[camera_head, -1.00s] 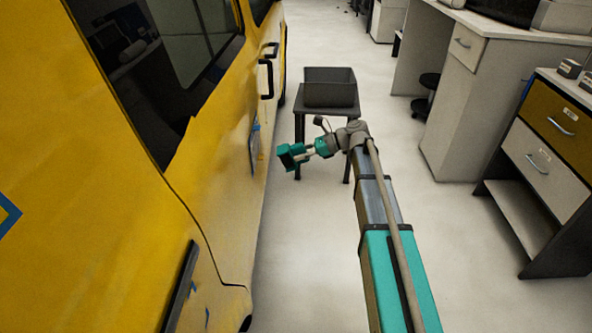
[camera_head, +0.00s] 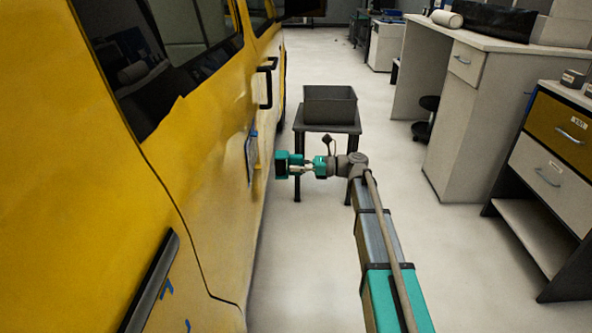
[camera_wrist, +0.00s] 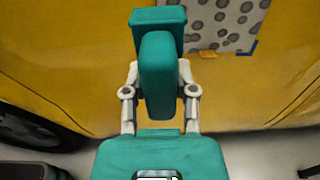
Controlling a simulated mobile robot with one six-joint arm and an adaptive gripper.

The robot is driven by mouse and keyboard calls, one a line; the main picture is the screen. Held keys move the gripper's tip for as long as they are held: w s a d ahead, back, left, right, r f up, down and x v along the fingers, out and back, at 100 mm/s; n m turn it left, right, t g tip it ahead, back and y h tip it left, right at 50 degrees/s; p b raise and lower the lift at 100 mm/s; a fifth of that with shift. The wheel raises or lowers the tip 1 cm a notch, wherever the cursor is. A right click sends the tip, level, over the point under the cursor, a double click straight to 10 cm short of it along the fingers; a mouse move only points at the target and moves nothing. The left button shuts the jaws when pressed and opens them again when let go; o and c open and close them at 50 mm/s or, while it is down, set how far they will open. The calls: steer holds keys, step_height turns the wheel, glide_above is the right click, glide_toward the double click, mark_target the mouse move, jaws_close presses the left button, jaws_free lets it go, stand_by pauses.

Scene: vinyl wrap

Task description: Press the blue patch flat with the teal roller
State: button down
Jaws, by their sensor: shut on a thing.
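My gripper (camera_head: 300,166) is shut on the teal roller (camera_head: 282,164) and holds it in the air beside the yellow van. In the wrist view, my gripper (camera_wrist: 160,82) has its two fingers on either side of the teal roller (camera_wrist: 158,42), which points toward the van's side. The patch (camera_head: 251,158) is on the van's side panel, seen at a steep angle with blue at its edge. In the wrist view, the patch (camera_wrist: 226,22) is pale with dark dots, a blue corner and an orange tab, and the roller hides its left part. The roller appears apart from the panel in the head view.
The yellow van (camera_head: 205,190) fills the left side, with a black door handle (camera_head: 266,84) jutting out. A dark bin (camera_head: 330,104) stands on a small table (camera_head: 328,128) beyond my arm. Drawers (camera_head: 545,170) and a desk are at right. The floor between is clear.

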mark_target(276, 173)
steer(key=shift+a, duration=0.1)
stand_by(0.3)
steer(key=shift+w+a, duration=0.1)
steer(key=shift+a, duration=3.05)
steer(key=shift+a, duration=0.85)
steer(key=shift+w, duration=0.1)
steer(key=shift+w, duration=1.05)
steer(key=shift+w, duration=0.1)
steer(key=shift+w+d, duration=0.1)
steer(key=shift+w, duration=0.9)
steer(key=shift+w+r, duration=0.1)
steer(key=shift+w, duration=1)
